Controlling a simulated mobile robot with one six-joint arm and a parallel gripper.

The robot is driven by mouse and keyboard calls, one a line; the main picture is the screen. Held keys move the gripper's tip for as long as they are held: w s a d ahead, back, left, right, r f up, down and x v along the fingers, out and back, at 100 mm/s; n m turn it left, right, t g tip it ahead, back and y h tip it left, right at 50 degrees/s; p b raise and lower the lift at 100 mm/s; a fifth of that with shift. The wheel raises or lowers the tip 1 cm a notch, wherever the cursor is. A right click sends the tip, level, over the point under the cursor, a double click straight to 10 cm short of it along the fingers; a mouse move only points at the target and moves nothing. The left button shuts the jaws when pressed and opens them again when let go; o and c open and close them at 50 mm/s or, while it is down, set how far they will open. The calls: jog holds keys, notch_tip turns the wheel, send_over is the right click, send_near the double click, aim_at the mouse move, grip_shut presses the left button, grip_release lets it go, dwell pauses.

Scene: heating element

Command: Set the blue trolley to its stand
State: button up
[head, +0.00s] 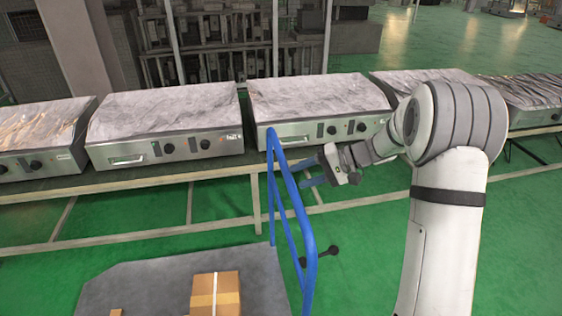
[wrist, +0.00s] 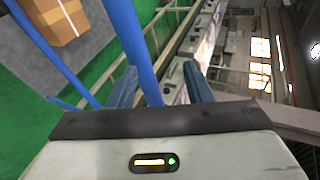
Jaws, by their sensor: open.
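The blue trolley has a tall blue tube handle (head: 302,225) and a grey platform (head: 150,285), at the bottom of the head view. My gripper (head: 311,172) is open just right of the upper handle, its bluish fingers pointing left towards it. In the wrist view, a blue handle tube (wrist: 141,55) runs down between the two fingers (wrist: 160,86), closer to the left one. I cannot tell whether it touches either finger. The trolley's far end is cut off by the frame. I cannot make out which thing is the stand.
A cardboard box (head: 215,295) with pale tape lies on the platform. Behind the trolley, a long conveyor table (head: 170,176) carries several steel units with grey tops (head: 165,112). A black knobbed lever (head: 320,256) sits by the handle. Green floor (head: 365,240) is clear right of the handle.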

jog(key=w+f+t+y+p, duration=0.2)
jog(key=w+f+y, duration=0.1)
jog(key=w, duration=0.5)
jog(key=p+x, duration=0.2)
jog(key=x, duration=0.5)
jog(key=shift+a+f+m, duration=0.3)
jog(key=shift+a+m, duration=0.1)
jog(key=shift+s, duration=0.1)
jog(key=shift+c, duration=0.3)
grip_shut()
